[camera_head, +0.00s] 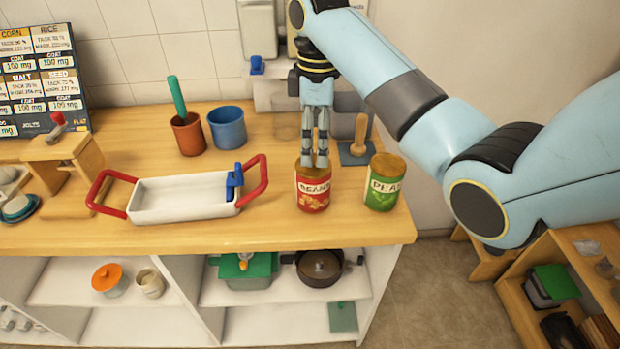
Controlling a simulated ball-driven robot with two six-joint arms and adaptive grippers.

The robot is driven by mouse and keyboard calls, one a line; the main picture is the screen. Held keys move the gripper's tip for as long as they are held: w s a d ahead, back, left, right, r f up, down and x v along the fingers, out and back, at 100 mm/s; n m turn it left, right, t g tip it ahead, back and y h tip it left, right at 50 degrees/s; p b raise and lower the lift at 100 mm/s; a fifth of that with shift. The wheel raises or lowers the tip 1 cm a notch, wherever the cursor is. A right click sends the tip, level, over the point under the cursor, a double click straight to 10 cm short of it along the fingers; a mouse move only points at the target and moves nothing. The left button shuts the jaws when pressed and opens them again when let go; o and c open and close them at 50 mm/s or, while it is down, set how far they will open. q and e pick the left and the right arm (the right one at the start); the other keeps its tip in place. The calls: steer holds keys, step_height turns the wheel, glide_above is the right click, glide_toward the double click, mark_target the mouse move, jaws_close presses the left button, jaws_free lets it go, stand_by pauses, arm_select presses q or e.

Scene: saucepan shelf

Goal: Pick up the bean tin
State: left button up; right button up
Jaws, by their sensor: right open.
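The bean tin (313,192) is a red tin with a "BEANS" label and a brownish top. It stands upright on the wooden counter, near its front edge. My right gripper (315,163) points straight down over the tin, with its fingertips at the tin's top. I cannot tell whether the fingertips touch it. The gripper is open, with its fingers close together in this view. Nothing is held. My left gripper is not in view.
A green pea tin (384,182) stands just right of the bean tin. A white tray (180,194) with red handles lies to the left. Behind are a brown pot (188,135), a blue pot (227,128) and a wooden-handled tool (359,136). The counter edge (230,240) is in front.

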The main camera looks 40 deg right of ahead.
mark_target(314, 166)
step_height(314, 166, down, 4)
steer(key=shift+s+f, duration=0.1)
steer(key=shift+w+a+f+p, duration=0.1)
steer(key=shift+f+p, duration=0.15)
steer(key=shift+f, duration=1.25)
steer(key=shift+w+a+f+p, duration=0.1)
steer(key=shift+f+p, duration=0.15)
steer(key=shift+f, duration=1.25)
steer(key=c, duration=1.6)
